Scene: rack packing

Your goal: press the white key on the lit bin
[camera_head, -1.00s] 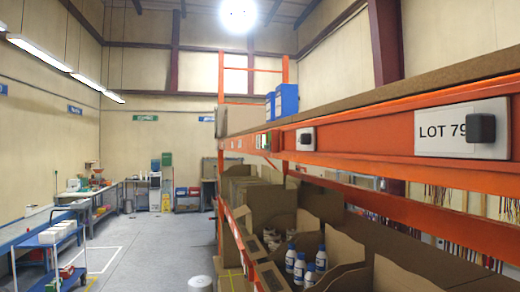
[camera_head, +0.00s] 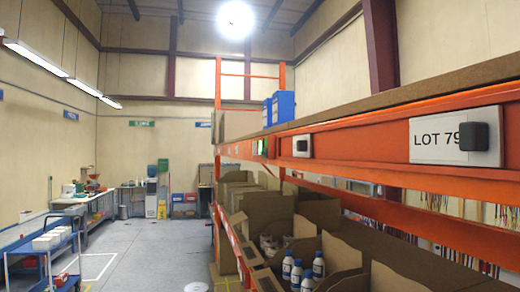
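An orange rack beam (camera_head: 370,145) runs along the right side and carries small pick units. The nearest unit is a white LOT 79 panel (camera_head: 430,141) with a dark square block (camera_head: 480,137) on it. A small white unit with a dark centre (camera_head: 302,146) sits farther along the beam. Beyond it, a small unit (camera_head: 262,147) shows green, as if lit; its key is too small to make out. Open cardboard bins (camera_head: 265,217) stand on the shelf below, and white bottles with blue caps (camera_head: 297,271) are in a near one. Neither gripper is in view.
Blue boxes (camera_head: 283,107) stand on the rack's top board. A blue cart (camera_head: 38,262) with white boxes stands at the left. Grey floor (camera_head: 140,260) lies open between cart and rack, with a white round object (camera_head: 196,287) at the bottom edge.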

